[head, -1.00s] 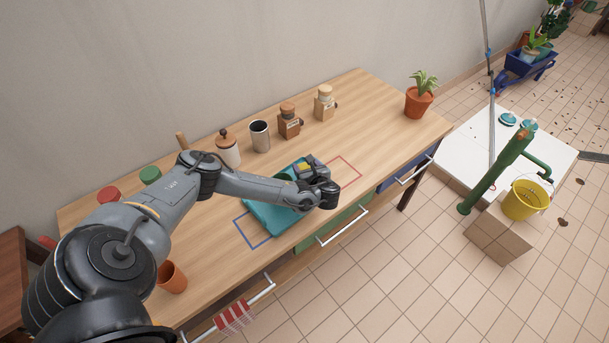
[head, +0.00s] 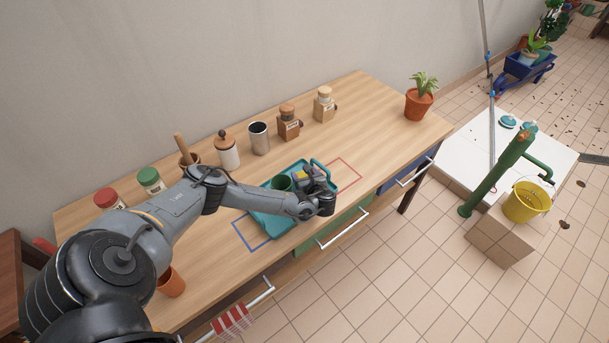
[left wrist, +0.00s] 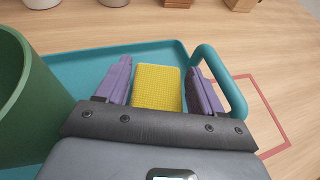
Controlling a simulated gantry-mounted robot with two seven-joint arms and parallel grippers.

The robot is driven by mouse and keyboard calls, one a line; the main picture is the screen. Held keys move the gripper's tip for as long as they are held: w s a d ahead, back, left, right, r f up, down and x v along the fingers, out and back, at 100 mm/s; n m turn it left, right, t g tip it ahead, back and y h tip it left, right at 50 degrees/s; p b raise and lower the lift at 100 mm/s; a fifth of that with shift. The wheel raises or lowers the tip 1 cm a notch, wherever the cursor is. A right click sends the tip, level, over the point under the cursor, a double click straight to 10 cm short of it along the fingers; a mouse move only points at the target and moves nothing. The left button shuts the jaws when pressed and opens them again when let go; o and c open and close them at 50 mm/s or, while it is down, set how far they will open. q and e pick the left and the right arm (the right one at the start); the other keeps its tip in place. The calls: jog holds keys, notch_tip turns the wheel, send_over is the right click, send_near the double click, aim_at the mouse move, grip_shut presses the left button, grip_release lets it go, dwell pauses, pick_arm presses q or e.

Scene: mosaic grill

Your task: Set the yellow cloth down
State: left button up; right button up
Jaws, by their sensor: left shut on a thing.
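The yellow cloth (left wrist: 158,88) is a small textured yellow piece between the two purple fingers of my left gripper (left wrist: 162,85) in the left wrist view. The gripper is shut on it. In the head view the left gripper (head: 308,174) is over the right part of the teal tray (head: 262,222), and the cloth is hard to make out there. The tray also shows in the left wrist view (left wrist: 75,72), behind the cloth. I cannot tell whether the cloth touches the tray. My right gripper is not in view.
A green cup (head: 281,183) stands in the tray, left of the gripper. The tray's raised handle (left wrist: 222,78) is close to the right finger. Blue (head: 240,234) and red (head: 350,176) outlines mark the wooden table. Jars and a metal can (head: 259,137) line the back.

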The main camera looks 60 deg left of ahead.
pick_arm(q)
jog(key=o, duration=0.7)
jog(key=shift+o, duration=0.2)
jog(key=shift+d+r, duration=0.35)
jog(key=shift+d, duration=0.05)
jog(key=p+v, duration=0.2)
jog(key=v, duration=0.8)
jog(key=shift+s+d+p, duration=0.1)
jog(key=shift+d+p, duration=0.15)
jog(key=shift+p, duration=0.1)
jog(key=s+d+f+n+h, duration=0.1)
jog(key=s+d+n+h, duration=0.15)
jog(key=d, duration=0.75)
jog(key=s+d+f+n+h, duration=0.15)
jog(key=s+d+h, duration=0.25)
jog(key=d, duration=0.6)
jog(key=s+d+f+n+h, duration=0.1)
jog(key=s+d+f+h, duration=0.2)
jog(key=d, duration=0.7)
jog(key=s+d+r+n+h, duration=0.3)
jog(key=s+d+r+n, duration=0.1)
jog(key=s+r+n, duration=0.1)
jog(key=s+a+r+n+t, duration=0.1)
jog(key=s+a+r+n, duration=0.4)
jog(key=a+n, duration=0.2)
jog(key=shift+s+n+h, duration=0.35)
jog(key=shift+n+h, duration=0.1)
jog(key=shift+n, duration=0.15)
